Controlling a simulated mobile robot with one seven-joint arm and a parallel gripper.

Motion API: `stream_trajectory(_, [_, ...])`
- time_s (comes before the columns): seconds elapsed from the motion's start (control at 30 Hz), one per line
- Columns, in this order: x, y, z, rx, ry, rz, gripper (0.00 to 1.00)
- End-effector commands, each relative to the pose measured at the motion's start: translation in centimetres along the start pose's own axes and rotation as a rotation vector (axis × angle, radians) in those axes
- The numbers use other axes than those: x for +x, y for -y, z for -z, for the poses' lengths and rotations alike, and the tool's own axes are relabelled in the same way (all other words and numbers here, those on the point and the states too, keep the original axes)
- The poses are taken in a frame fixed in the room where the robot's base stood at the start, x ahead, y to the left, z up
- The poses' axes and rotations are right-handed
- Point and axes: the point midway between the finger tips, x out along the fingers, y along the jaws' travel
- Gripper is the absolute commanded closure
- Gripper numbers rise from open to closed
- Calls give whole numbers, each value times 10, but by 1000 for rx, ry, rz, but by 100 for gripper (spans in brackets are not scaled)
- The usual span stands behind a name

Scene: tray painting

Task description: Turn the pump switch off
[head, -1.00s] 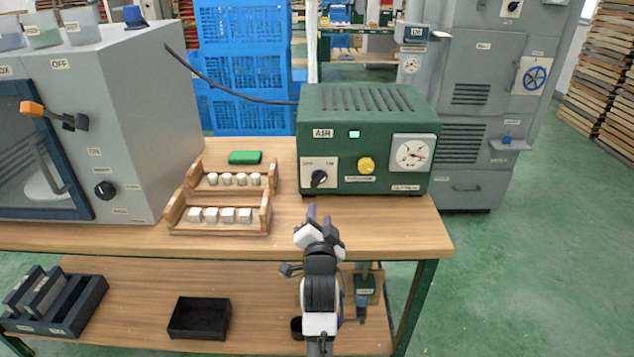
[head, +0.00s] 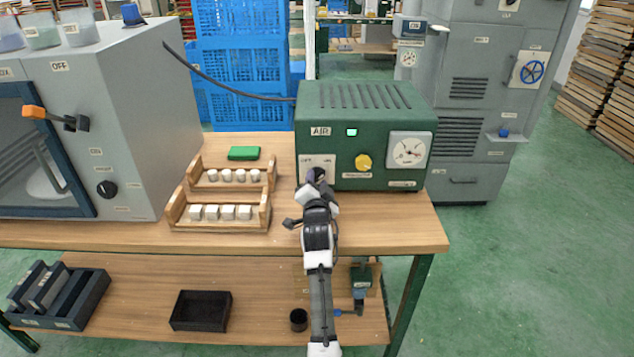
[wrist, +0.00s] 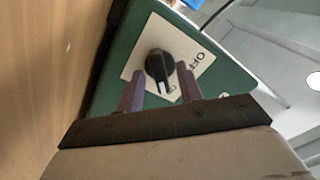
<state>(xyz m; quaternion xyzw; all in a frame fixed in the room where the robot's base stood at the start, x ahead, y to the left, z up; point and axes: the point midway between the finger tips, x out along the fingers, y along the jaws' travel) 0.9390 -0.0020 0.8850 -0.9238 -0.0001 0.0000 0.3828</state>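The green air pump box (head: 368,121) stands on the bench with its small light (head: 352,132) lit. Its black pump switch knob (wrist: 160,66) sits on a white plate (wrist: 143,62) marked OFF in the wrist view. The knob's white mark points down in that view, away from the OFF label, toward a second label partly hidden by a finger. My gripper (head: 316,176) is at the switch and covers the knob in the head view. In the wrist view my gripper (wrist: 160,86) is open, its two purple fingers on either side of the knob's near part; contact is unclear.
A yellow knob (head: 363,162) and a round gauge (head: 409,151) are right of the switch. Wooden racks (head: 218,220) with white blocks and a green block (head: 244,153) lie to the left. A grey cabinet (head: 150,110) stands farther left. The bench front right is clear.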

Motion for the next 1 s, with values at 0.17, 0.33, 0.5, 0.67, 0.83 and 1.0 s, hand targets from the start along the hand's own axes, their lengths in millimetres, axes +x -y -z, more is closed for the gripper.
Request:
stream_trajectory(0.17, [0,0,0,0,0,0,66])
stream_trajectory(0.33, [0,0,0,0,0,0,88])
stream_trajectory(0.5, [0,0,0,0,0,0,100])
stream_trajectory(0.67, [0,-1,-1,-50,0,0,100])
stream_trajectory(0.83, [0,-1,-1,-186,0,1,100])
stream_trajectory(1.0, [0,-1,-1,-262,0,0,100])
